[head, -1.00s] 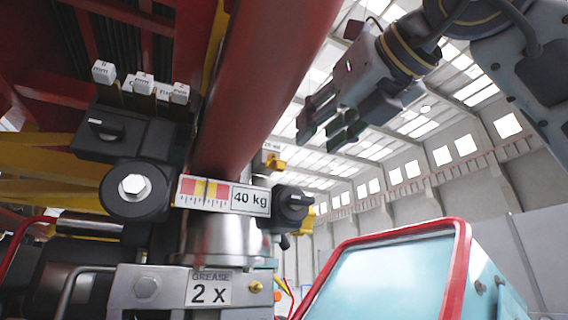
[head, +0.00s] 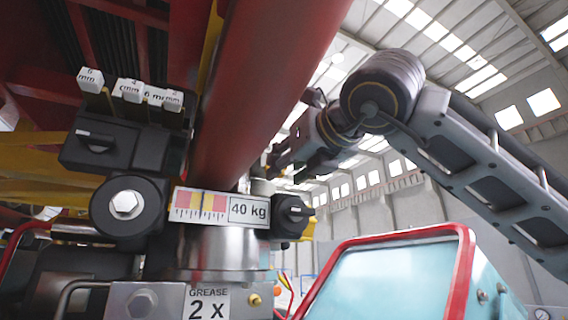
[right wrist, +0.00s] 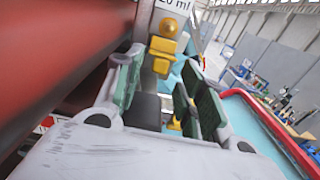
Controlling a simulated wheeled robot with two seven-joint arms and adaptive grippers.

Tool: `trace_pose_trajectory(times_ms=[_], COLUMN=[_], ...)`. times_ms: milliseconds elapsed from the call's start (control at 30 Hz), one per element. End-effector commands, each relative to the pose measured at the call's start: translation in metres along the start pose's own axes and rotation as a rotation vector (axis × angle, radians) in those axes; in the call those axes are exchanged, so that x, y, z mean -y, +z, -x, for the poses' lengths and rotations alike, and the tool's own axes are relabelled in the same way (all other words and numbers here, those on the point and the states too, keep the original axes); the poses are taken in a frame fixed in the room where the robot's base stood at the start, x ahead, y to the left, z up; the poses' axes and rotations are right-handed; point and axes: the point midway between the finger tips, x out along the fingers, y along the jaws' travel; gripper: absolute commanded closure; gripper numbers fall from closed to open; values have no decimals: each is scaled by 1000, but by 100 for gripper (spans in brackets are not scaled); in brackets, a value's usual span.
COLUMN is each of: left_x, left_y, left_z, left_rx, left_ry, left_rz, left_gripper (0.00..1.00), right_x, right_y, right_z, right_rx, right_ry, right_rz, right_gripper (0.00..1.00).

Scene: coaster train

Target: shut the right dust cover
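My right gripper (head: 284,166) is beside the right side of the red column, partly hidden by its own wrist. In the right wrist view the right gripper (right wrist: 162,82) is open, with its green-padded fingers apart and nothing held between them. A yellow fitting (right wrist: 163,48) under a white label ending in "ml" shows just beyond the fingertips. I cannot tell for sure whether this yellow fitting is the right dust cover; touching cannot be told either. My left gripper is out of view.
The thick red column (head: 262,90) stands close by the right gripper. A black knob (head: 292,216) sits below it, beside the 40 kg plate (head: 243,208). A red-rimmed blue panel (head: 390,280) is at lower right. Open hall space lies behind.

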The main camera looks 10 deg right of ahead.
Motion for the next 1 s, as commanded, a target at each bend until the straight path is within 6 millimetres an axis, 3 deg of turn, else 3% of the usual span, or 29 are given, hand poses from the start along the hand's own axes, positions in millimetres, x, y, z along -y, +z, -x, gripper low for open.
trace_pose_trajectory(times_ms=[200,600,867,1000], left_x=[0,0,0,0], left_y=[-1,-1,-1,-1], left_z=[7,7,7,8], left_rx=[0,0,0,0], left_ry=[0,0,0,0], left_rz=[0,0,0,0], left_gripper=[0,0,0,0], right_x=[0,0,0,0], right_y=[1,0,0,0], right_z=[-17,-20,-20,-20], right_rx=[-1,0,0,-2], right_ry=[1,1,1,0], right_rz=[0,1,0,0], right_gripper=[61,61,92,92])
